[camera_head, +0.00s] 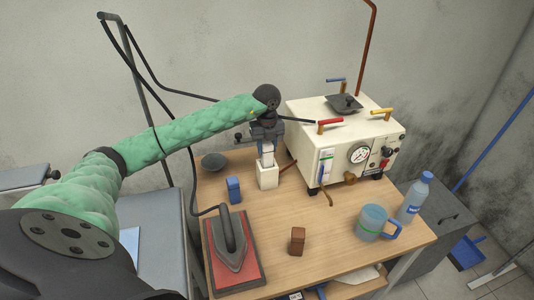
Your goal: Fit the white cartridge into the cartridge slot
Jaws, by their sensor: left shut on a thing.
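My left gripper (267,142) comes down from the green-sleeved left arm, at the back of the wooden table, left of the cream machine. It points downward and is shut on the white cartridge (267,157). A wider white block (267,178) stands on the table directly below. I cannot tell whether the cartridge and this block are separate, touching or one piece. I cannot make out the cartridge slot with certainty. My right gripper is not in view.
The cream machine (338,153) with gauge and coloured handles stands right of the gripper. A blue block (233,190), grey dish (214,160), iron (231,243) on a red pad, brown block (297,241), mug (371,222) and bottle (413,200) surround a clear table middle.

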